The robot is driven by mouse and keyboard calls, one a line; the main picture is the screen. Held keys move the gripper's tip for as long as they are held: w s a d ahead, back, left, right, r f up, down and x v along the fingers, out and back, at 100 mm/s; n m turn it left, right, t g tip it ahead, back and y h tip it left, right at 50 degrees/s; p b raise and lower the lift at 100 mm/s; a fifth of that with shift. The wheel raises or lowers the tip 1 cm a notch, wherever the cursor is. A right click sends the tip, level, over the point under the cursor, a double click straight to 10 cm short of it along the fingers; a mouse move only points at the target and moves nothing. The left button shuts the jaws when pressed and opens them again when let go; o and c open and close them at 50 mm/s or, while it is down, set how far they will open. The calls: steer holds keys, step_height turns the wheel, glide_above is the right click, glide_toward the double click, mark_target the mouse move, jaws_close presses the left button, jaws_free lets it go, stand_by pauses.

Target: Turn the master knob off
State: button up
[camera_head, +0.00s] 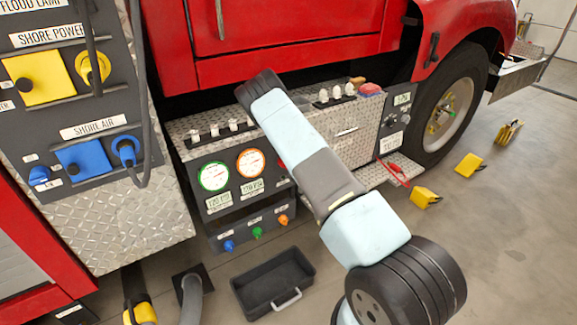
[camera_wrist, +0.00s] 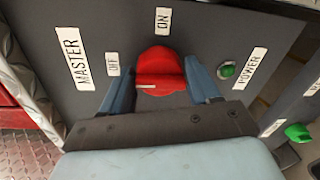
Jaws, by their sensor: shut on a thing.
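In the wrist view, the red round master knob (camera_wrist: 160,66) sits on a dark panel marked MASTER (camera_wrist: 74,58). The OFF label (camera_wrist: 112,64) is at the knob's left and the ON label (camera_wrist: 163,19) is above it. My gripper (camera_wrist: 159,78) has one blue-grey finger on each side of the knob and is shut on it. The knob's raised grip lies about level, with a white mark at its left end, a little below the OFF label. In the head view my arm crosses the picture; my gripper and the knob cannot be made out there.
A green POWER light (camera_wrist: 227,70) is right of the knob, and a green knob (camera_wrist: 298,132) is further right. In the head view, gauges (camera_head: 214,176) sit left of my arm. A black tray (camera_head: 258,305) and yellow blocks (camera_head: 469,165) lie on the floor.

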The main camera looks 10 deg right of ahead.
steer(key=shift+a, duration=0.3)
steer(key=o, duration=0.7)
steer(key=shift+o, duration=1.2)
steer(key=shift+d, duration=0.15)
steer(key=shift+s, duration=0.1)
steer(key=v, duration=1.3)
steer(key=shift+s, duration=0.3)
steer(key=shift+w+d, duration=0.1)
